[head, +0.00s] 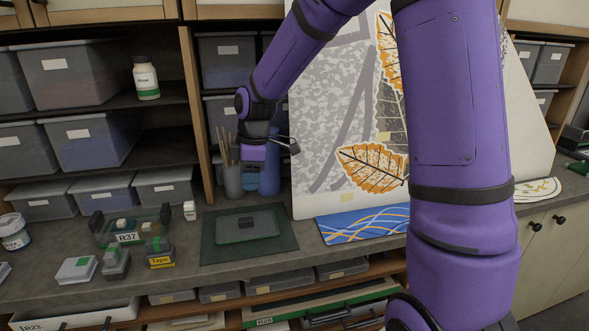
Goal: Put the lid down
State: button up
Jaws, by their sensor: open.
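A clear, flat lid (262,226) with a dark block-like handle on top lies on a dark green mat (212,248) on the counter. My gripper (254,158) is up behind and above the lid, apart from it, in front of the cups at the back of the counter. It is open and appears empty; its fingertips are small and hard to make out. A clear green-tinted box labelled R37 (127,238) stands open to the left of the mat, with small items in it.
A cup with brushes (233,181) and a blue container (270,172) stand behind the mat. A yellow Tape block (161,261) and small boxes (76,270) are at left. A patterned panel (338,120) leans at right, with a blue patterned sheet (362,222) before it.

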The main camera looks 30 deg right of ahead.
jog(key=s+d+r+m+t, duration=0.1)
jog(key=s+r+m, duration=0.3)
jog(key=s, duration=0.5)
jog(key=s+d+r+m+t+h, duration=0.1)
jog(key=s+r+m, duration=0.4)
jog(key=s, duration=0.5)
jog(key=s+d+r+m+t, duration=0.2)
jog(key=s+d+r+m, duration=0.1)
jog(key=s+r+m, duration=0.2)
jog(key=s+r, duration=0.2)
jog(key=s, duration=0.2)
jog(key=shift+s+t+h, duration=0.3)
jog(key=shift+s+h, duration=0.05)
jog(key=shift+h, duration=0.05)
